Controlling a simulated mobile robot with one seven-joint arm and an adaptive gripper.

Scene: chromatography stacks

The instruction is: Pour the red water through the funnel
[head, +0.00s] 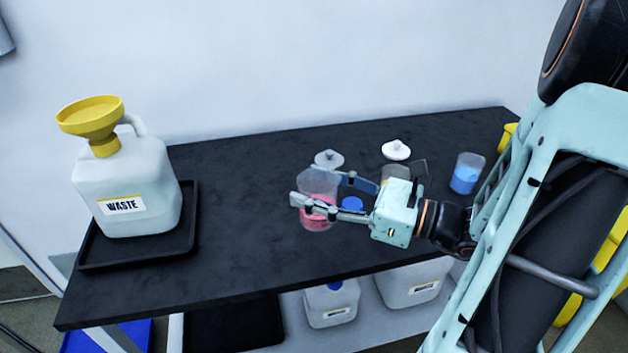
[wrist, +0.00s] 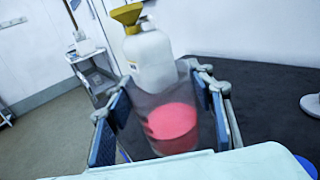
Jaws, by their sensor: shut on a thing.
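A clear beaker of red water (head: 318,213) is held between the fingers of my gripper (head: 333,199) over the middle of the black bench. In the wrist view the beaker (wrist: 168,118) sits between the two blue finger pads, and the red water fills its lower part. It looks close to upright in the head view. My gripper is shut on it. The yellow funnel (head: 94,119) sits in the mouth of the white WASTE jug (head: 130,188) at the left. The funnel (wrist: 127,14) also shows behind the beaker in the wrist view.
The jug stands in a black tray (head: 188,238) on the black bench (head: 240,170). A beaker of blue liquid (head: 466,174) stands at the right. White lids (head: 396,150) lie behind my gripper. The bench between tray and gripper is clear.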

